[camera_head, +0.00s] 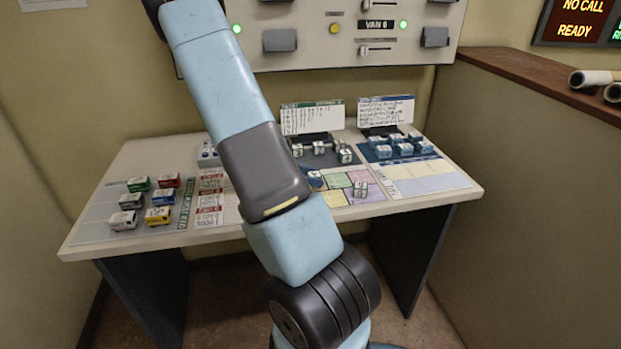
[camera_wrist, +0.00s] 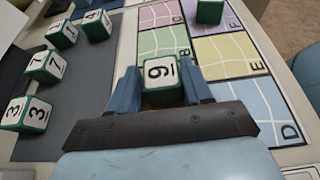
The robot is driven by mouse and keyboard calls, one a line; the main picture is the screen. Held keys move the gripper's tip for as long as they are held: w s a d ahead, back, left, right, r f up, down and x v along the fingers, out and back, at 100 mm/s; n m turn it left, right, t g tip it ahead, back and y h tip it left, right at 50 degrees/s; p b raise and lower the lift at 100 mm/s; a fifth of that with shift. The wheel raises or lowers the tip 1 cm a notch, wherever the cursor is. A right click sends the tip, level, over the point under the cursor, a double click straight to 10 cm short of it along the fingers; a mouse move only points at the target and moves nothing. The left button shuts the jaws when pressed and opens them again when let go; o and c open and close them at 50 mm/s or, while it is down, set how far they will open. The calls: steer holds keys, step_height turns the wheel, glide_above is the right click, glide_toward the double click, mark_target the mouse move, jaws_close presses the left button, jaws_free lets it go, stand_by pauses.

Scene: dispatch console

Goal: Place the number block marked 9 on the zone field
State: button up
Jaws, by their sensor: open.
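The number block marked 9 (camera_wrist: 160,72) is green with a white face and sits between the two fingers of my gripper (camera_wrist: 161,88) in the wrist view. My gripper is open around it. The zone field (camera_wrist: 222,52) is a sheet of pastel squares with letters such as C, F, E and D. The block is at or over its squares; its underside is hidden, so I cannot tell whether it touches. In the head view the zone field (camera_head: 336,181) shows right of my arm, which hides my gripper.
Another green block (camera_wrist: 210,11) stands on the zone field. Several number blocks (camera_wrist: 45,66) stand on a dark grey mat (camera_wrist: 92,85) at left. In the head view, coloured vans (camera_head: 158,215) are at left, and blue-based blocks (camera_head: 402,149) at right.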

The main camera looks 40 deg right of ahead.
steer(key=shift+s+a+f, duration=0.2)
steer(key=shift+s+f, duration=0.05)
steer(key=shift+s, duration=0.05)
steer(key=shift+r, duration=0.1)
steer(key=shift+w+a+r, duration=0.15)
steer(key=shift+a+r, duration=0.05)
steer(key=shift+a, duration=0.05)
steer(key=v, duration=1)
steer(key=shift+w+d+r, duration=0.1)
steer(key=shift+w+r, duration=0.05)
steer(key=shift+w, duration=0.05)
steer(key=shift+w+a+r, duration=0.25)
steer(key=shift+a+r, duration=0.2)
steer(key=shift+a, duration=0.15)
steer(key=s+a+r+m+t+y, duration=0.5)
steer(key=s+a+r, duration=0.3)
steer(key=a+r, duration=0.2)
steer(key=s+a+r+m+t+y, duration=0.6)
steer(key=a+r, duration=0.5)
steer(key=r, duration=0.2)
steer(key=shift+s+a+r+m+t+y, duration=0.2)
steer(key=shift+s+r+m+t+y, duration=0.15)
steer(key=shift+s+t, duration=0.7)
steer(key=shift+s+d+g, duration=0.15)
steer(key=shift+s+g, duration=0.05)
steer(key=shift+g, duration=0.05)
